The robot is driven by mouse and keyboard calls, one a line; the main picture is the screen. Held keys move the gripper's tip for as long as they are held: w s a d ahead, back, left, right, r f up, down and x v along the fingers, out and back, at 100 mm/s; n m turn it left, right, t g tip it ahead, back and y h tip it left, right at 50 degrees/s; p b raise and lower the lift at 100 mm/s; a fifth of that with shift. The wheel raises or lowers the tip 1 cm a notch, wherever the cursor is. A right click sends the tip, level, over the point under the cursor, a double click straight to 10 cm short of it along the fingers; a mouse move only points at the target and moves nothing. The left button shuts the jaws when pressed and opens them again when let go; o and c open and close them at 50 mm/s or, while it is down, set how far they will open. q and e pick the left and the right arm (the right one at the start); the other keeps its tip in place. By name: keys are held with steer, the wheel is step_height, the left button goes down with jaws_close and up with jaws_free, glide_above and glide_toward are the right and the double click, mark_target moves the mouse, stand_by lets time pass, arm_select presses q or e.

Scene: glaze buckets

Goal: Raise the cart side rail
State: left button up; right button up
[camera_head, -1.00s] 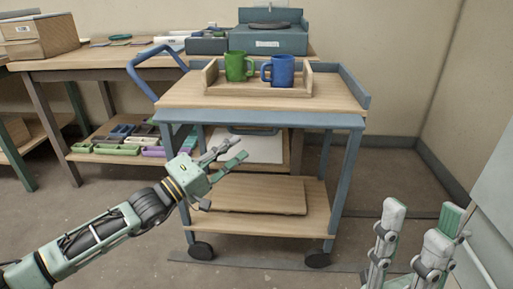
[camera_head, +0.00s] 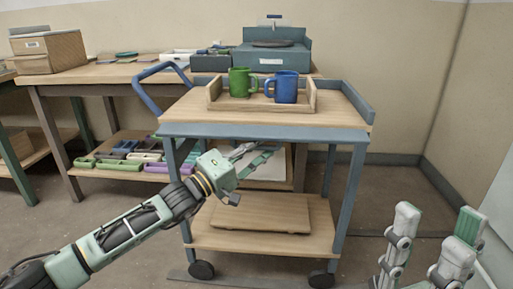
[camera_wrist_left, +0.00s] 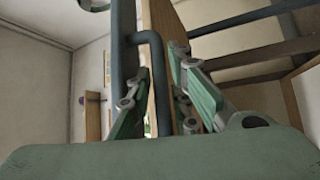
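The cart (camera_head: 345,190) stands in front of me with a wooden top and blue-grey frame. Along its near edge runs a blue-grey strip (camera_head: 300,131); a raised panel (camera_head: 357,100) stands at its right end. My left gripper (camera_head: 258,152) is just below the near edge, fingers pointing right and up. In the left wrist view a bent blue-grey bar (camera_wrist_left: 157,80), seemingly the side rail, lies between the open fingers; contact cannot be told. In the head view the gripper largely hides that bar. My right gripper (camera_head: 437,222) is open and empty, right of the cart.
On the cart top a wooden tray (camera_head: 262,104) holds a green mug (camera_head: 238,82) and a blue mug (camera_head: 285,87). A blue push handle (camera_head: 140,95) sticks out left. A board (camera_head: 262,214) lies on the lower shelf. A workbench (camera_head: 90,75) stands behind.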

arm_select(q)
jaws_close()
